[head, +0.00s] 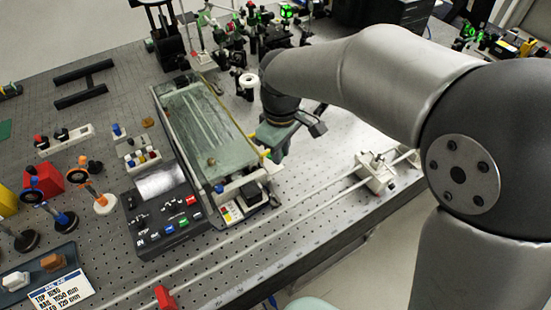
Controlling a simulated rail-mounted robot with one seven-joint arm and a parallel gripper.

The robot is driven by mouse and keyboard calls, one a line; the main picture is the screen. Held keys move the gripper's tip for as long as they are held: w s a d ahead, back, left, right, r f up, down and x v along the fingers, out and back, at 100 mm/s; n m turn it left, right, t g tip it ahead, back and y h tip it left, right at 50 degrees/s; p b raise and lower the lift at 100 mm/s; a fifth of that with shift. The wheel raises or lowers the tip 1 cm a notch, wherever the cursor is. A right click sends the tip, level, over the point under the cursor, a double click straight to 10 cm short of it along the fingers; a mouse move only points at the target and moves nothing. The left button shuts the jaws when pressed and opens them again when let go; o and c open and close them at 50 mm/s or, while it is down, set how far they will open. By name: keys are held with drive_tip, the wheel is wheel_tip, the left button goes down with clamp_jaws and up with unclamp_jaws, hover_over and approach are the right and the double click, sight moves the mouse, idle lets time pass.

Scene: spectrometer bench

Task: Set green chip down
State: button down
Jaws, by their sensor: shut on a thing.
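My gripper (274,150) is at the right side of the long glass-topped instrument, low over the bench. Its teal body hangs below my dark wrist, and its fingers point down and are partly hidden. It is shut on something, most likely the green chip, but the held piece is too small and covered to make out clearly. A black tray (150,252) left of the instrument's front end holds several small pieces in red, green, blue, black and white.
The glass-topped instrument (196,118) stands close left of my gripper. A rail (290,209) with a white carriage (375,172) crosses the bench in front. Optical mounts (250,85) crowd the back. Bare perforated bench (310,160) lies right of the gripper.

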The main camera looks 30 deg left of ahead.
drive_tip(key=shift+f, duration=2.1)
drive_tip(key=shift+f, duration=0.1)
drive_tip(key=shift+f, duration=0.2)
drive_tip(key=c, duration=1.3)
unclamp_jaws()
drive_tip(key=shift+r, duration=0.1)
